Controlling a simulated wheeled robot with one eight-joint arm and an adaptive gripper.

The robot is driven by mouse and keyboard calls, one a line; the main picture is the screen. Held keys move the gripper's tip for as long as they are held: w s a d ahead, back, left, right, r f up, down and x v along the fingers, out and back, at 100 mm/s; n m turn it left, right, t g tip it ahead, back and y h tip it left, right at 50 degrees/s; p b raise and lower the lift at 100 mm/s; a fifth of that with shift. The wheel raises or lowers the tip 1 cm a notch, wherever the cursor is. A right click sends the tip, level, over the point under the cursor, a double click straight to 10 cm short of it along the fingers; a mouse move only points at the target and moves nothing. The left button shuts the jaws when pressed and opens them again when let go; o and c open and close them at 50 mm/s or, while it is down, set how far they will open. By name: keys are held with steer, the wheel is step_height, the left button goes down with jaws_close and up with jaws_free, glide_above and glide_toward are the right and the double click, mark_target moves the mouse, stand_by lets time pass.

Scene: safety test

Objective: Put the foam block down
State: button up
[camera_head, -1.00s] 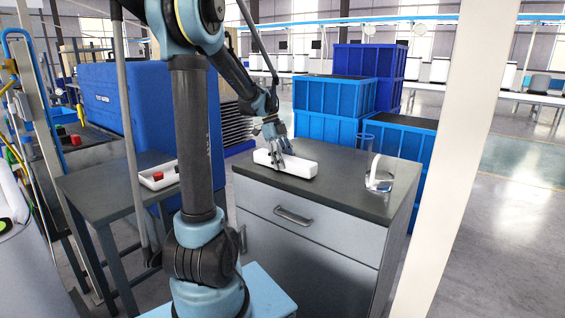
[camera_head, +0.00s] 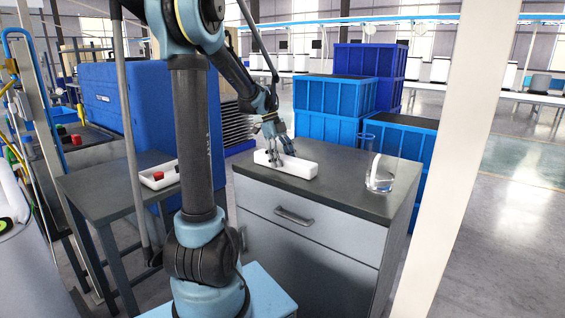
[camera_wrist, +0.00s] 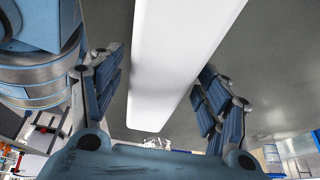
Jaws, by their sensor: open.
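The foam block (camera_head: 306,169) is a long white bar lying flat on the dark top of the grey drawer cabinet (camera_head: 345,190). My gripper (camera_head: 282,154) is low over the block, toward its left half, with its fingers spread. In the wrist view the white block (camera_wrist: 170,60) runs between the two blue fingers of my gripper (camera_wrist: 160,88). The block's underside is hidden.
A glass beaker (camera_head: 380,180) stands on the cabinet's right side. Blue crates (camera_head: 335,97) are stacked behind it. To the left, a dark table (camera_head: 105,183) carries a white tray (camera_head: 152,182) with red items. A pale post (camera_head: 450,150) rises at the right.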

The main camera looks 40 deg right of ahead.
steer(key=v, duration=1.1)
steer(key=shift+a+r, duration=0.15)
steer(key=s+a+f+n+t, duration=0.1)
steer(key=a+f+n+t, duration=0.15)
steer(key=a+n, duration=0.75)
steer(key=s+a+f+n+t, duration=0.1)
steer(key=a+f+n, duration=0.35)
steer(key=a, duration=0.95)
steer(key=s+a+f+n+t, duration=0.1)
steer(key=s+a+f+n, duration=0.4)
steer(key=a+f+n, duration=0.2)
steer(key=s+a+f+n+t+y, duration=0.1)
steer(key=s+a+f+n, duration=0.4)
steer(key=a+n, duration=0.5)
steer(key=shift+s+a+f+n+t, duration=0.2)
steer(key=shift+s+f+n+t, duration=0.1)
steer(key=shift+f+n+t, duration=0.4)
steer(key=shift+f, duration=0.15)
